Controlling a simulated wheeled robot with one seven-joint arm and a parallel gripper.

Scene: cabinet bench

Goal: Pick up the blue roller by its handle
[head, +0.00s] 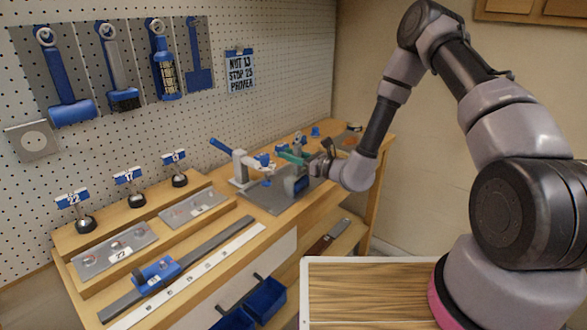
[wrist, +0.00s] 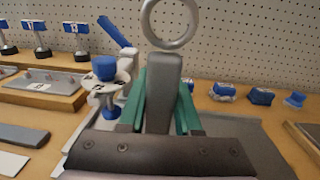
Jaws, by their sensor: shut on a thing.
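My gripper (head: 292,158) is over the grey plate on the bench, its teal fingers (wrist: 160,105) closed around a grey handle. The handle (wrist: 164,85) stands upright between the fingers with a pale ring (wrist: 171,22) at its top. It appears to belong to the blue roller (head: 301,184), whose blue part shows below the fingers in the head view. The lower part is hidden behind my gripper in the wrist view. I cannot tell whether the roller touches the plate.
A white stand with a blue lever (head: 240,165) is close left of my gripper. Blue blocks (wrist: 262,96) lie to the right. Several tools, including a blue wide-headed one (head: 68,85), hang on the pegboard behind. Blue bins (head: 265,298) sit below the bench's front edge.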

